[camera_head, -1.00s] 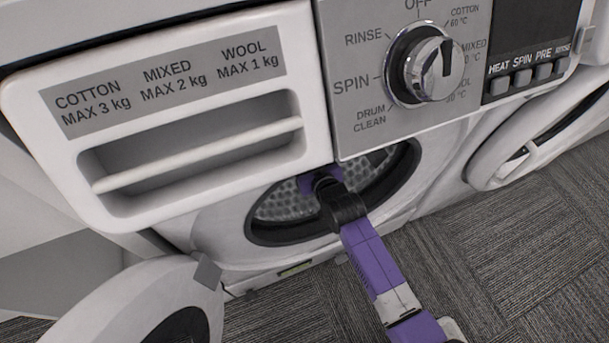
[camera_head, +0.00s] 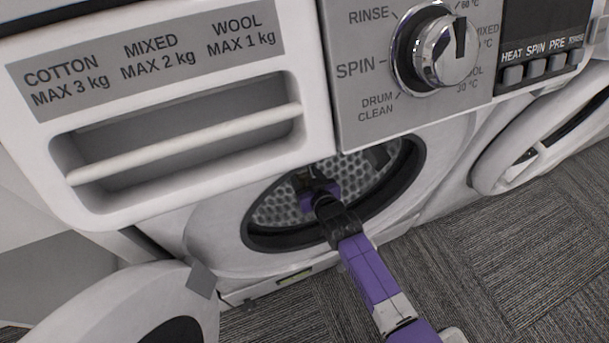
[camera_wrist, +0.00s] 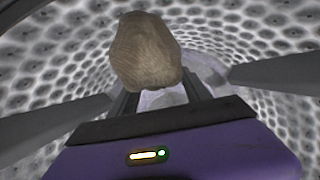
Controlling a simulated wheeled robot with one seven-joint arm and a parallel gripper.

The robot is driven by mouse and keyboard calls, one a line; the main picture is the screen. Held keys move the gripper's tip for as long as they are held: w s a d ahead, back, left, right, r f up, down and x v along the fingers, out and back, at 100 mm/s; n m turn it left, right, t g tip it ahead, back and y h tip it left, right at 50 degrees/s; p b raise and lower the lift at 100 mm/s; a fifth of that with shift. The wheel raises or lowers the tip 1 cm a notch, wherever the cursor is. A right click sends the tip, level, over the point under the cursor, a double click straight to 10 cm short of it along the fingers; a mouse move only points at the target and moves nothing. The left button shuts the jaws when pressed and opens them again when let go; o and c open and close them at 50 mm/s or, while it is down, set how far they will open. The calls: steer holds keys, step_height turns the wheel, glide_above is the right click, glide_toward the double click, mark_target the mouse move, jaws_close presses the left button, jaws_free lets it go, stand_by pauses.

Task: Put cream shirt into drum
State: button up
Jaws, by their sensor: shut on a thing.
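The cream shirt (camera_wrist: 146,52) is a bunched, tan-beige bundle in the wrist view, held at the tips of my gripper (camera_wrist: 160,88). My gripper is shut on it. In the head view my gripper (camera_head: 312,180) is inside the round opening of the washing machine, and the shirt cannot be made out there. The drum (camera_head: 275,207) has a perforated grey metal wall. This wall (camera_wrist: 255,50) surrounds the shirt and gripper in the wrist view. The shirt appears held clear of the wall, though contact underneath is hidden.
The machine's round door (camera_head: 120,305) stands open at lower left. Another machine's round door (camera_head: 545,140) is at right. Grey carpet (camera_head: 500,250) is clear at lower right.

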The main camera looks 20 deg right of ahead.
steer(key=shift+f+b, duration=0.35)
steer(key=shift+f, duration=0.2)
steer(key=o, duration=1.5)
steer(key=shift+r, duration=0.2)
steer(key=shift+r+p, duration=0.35)
steer(key=shift+p, duration=0.15)
steer(key=p+v, duration=0.4)
steer(key=v, duration=0.8)
steer(key=shift+r+p, duration=0.15)
steer(key=shift+p, duration=0.25)
steer(key=shift+s, duration=0.1)
